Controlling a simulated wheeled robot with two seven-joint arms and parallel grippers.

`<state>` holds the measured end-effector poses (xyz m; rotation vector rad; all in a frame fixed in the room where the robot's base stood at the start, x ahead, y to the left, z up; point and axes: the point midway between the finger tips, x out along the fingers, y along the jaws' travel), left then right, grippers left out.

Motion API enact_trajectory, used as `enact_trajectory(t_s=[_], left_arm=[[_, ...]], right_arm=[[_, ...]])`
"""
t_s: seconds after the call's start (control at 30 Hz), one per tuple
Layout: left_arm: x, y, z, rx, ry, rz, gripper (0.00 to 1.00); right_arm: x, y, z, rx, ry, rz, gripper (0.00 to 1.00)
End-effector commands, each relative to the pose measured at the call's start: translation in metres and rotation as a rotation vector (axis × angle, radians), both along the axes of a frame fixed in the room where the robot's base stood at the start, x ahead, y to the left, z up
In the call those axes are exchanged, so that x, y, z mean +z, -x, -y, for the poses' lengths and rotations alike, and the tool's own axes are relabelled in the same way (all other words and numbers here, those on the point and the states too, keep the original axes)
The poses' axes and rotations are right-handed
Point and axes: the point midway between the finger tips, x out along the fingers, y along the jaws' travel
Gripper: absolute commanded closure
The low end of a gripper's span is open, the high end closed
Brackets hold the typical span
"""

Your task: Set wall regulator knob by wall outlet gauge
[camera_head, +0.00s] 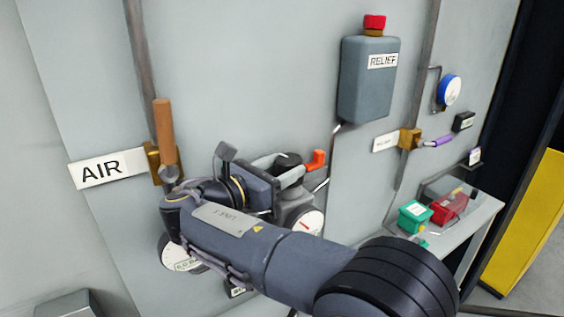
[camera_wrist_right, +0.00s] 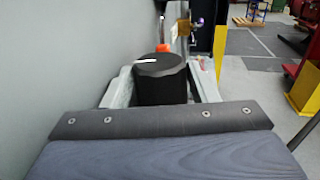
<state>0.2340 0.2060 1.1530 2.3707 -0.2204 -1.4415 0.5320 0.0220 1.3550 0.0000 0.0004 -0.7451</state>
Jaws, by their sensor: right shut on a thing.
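The black regulator knob (camera_wrist_right: 162,82) stands between the fingers of my right gripper (camera_wrist_right: 160,88) in the wrist view, with a white pointer line on its top face. In the head view the right gripper (camera_head: 285,172) is shut on the knob (camera_head: 288,159), whose dark top shows between the fingers. Just below is a round white gauge (camera_head: 307,223) with a red mark; my gripper and arm cover part of it, and its reading is too small to tell. Another white gauge (camera_head: 178,258) at lower left is partly behind my arm. My left gripper is out of view.
An orange-handled valve (camera_head: 165,135) stands beside the AIR label (camera_head: 106,168). A small orange lever (camera_head: 318,160) is close right of the gripper. The grey RELIEF box (camera_head: 368,85) is above right. A shelf (camera_head: 480,215) holds green and red boxes at right.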

Motion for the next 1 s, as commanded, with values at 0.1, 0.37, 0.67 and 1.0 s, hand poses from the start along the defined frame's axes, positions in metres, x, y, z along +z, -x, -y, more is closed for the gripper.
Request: enact_trajectory(t_s=[0.1,0.37,0.67,1.0], left_arm=[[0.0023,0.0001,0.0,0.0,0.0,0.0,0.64],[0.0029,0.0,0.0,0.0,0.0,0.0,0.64],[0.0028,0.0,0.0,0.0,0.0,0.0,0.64],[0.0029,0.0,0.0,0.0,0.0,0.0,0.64]], right_arm=[[0.001,-0.0006,-0.0009,-0.027,0.001,0.002,0.7],[0.0005,-0.001,-0.0008,-0.046,0.0,0.001,0.7],[0.0007,-0.0011,-0.0006,-0.045,0.001,0.002,0.42],[0.0008,-0.0014,-0.0011,-0.042,0.0,0.003,0.25]])
